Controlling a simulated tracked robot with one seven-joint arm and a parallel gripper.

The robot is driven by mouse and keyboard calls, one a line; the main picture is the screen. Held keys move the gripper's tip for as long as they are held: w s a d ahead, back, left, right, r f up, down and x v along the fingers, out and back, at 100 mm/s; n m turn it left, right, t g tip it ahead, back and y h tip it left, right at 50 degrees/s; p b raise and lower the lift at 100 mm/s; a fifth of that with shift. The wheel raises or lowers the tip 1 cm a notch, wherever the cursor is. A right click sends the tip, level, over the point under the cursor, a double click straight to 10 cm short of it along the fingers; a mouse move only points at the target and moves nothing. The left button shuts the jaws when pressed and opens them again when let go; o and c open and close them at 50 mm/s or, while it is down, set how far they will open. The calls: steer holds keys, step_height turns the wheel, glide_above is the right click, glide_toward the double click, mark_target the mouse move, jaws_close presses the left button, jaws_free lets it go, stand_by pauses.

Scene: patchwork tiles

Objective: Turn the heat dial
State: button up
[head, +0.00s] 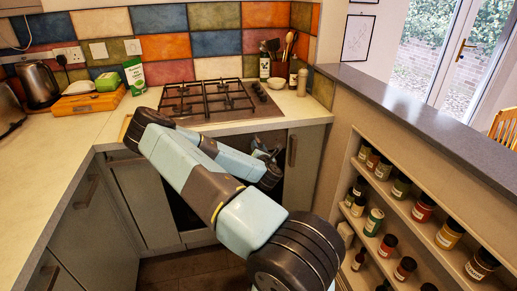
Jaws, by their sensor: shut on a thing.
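My gripper (267,152) is small and dark in the head view, at the upper front of the oven, below the worktop edge. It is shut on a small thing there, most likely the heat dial. The dial itself is hidden behind the fingers, so its turn angle cannot be told. The oven front (185,214) is dark and mostly covered by my pale blue and black arm.
A cabinet handle (292,150) is close to the right of my gripper. A spice rack (412,205) with several jars stands at the right. A kettle (38,84), a wooden box (89,100) and a green packet (134,76) are on the left worktop.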

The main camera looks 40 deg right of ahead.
steer(key=shift+f, duration=0.15)
steer(key=o, duration=1)
steer(key=shift+o, duration=0.2)
steer(key=v, duration=1.3)
steer(key=shift+s+a, duration=0.15)
steer(key=shift+s, duration=0.2)
